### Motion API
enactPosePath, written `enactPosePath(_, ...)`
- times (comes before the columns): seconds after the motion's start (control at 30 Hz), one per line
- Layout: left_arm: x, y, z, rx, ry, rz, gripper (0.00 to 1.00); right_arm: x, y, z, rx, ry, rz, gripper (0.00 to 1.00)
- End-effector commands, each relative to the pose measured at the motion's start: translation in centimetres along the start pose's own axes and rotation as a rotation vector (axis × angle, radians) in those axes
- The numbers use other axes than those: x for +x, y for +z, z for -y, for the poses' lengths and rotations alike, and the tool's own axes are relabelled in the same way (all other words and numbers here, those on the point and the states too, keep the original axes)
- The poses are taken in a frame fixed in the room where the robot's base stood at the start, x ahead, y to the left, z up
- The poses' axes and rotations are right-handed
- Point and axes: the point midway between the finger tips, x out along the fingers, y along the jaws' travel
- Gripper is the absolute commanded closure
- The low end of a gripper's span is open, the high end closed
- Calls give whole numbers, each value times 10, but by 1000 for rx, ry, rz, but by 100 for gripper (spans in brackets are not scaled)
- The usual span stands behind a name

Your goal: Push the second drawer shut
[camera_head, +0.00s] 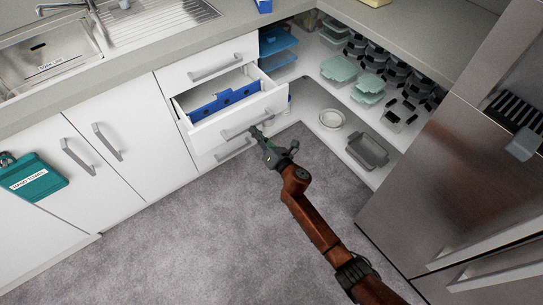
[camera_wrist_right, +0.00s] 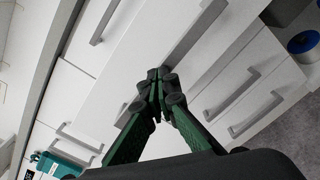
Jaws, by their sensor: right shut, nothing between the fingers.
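The second drawer (camera_head: 262,108) stands pulled out below the closed top drawer (camera_head: 208,67) in the head view. A blue item (camera_head: 224,100) shows inside it. Its white front has a grey bar handle (camera_head: 243,127). My right gripper (camera_head: 256,131) is shut and empty, with its tips at the drawer front, close to the right end of the handle. In the right wrist view the green fingers (camera_wrist_right: 157,78) are together in front of a white drawer front with a bar handle (camera_wrist_right: 193,38). I cannot tell if they touch it. My left gripper is not in view.
Lower drawers lie under the open one. Open shelves (camera_head: 345,85) with containers and a grey tray (camera_head: 367,151) stand to the right. A steel fridge (camera_head: 430,190) is at the far right. The carpet (camera_head: 190,250) is clear.

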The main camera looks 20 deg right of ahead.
Motion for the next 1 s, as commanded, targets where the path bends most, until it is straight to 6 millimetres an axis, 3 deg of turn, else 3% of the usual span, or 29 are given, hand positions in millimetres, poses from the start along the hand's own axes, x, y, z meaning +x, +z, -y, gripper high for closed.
enactPosePath(0.23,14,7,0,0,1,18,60,24,-3,2,1,-1,-2,100)
enactPosePath(0.73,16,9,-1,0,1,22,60,31,0,0,0,1,0,100)
enactPosePath(1.0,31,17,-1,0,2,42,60,56,-3,2,1,0,-1,100)
